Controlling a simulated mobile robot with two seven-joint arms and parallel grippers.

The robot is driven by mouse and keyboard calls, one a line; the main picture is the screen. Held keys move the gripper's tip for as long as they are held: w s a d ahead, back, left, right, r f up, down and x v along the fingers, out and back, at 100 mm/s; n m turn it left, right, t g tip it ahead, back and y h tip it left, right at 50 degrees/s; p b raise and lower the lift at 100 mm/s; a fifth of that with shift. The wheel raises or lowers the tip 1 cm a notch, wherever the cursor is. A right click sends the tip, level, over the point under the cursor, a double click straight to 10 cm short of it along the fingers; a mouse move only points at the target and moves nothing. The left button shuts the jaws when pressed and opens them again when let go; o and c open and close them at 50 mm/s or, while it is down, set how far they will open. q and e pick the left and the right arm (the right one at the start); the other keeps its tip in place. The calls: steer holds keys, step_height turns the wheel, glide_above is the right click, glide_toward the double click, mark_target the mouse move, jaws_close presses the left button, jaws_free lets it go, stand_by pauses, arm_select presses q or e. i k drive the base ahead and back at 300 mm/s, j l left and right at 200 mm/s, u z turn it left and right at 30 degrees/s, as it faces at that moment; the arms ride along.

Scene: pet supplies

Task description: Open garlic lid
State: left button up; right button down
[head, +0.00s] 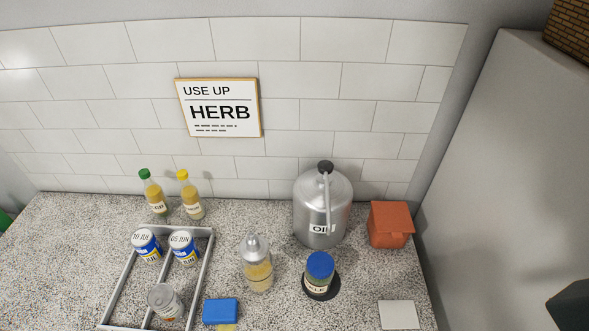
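A terracotta box (391,232) with a flat, slightly overhanging lid (391,214) stands at the back right of the speckled counter. It looks like the garlic container, but no label on it can be read. Its lid sits on top and appears closed. No gripper fingers show in the head view, so neither gripper is seen near the box.
A metal oil can (321,212) stands just left of the box. A blue-lidded jar (319,275), a squeeze bottle (257,265) and a divided tray (209,258) with cans stand further left. A pale square (398,314) lies in front. A dark shape (572,308) fills the lower right corner.

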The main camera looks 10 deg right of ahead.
mark_target(395, 218)
steer(key=z, duration=1.2)
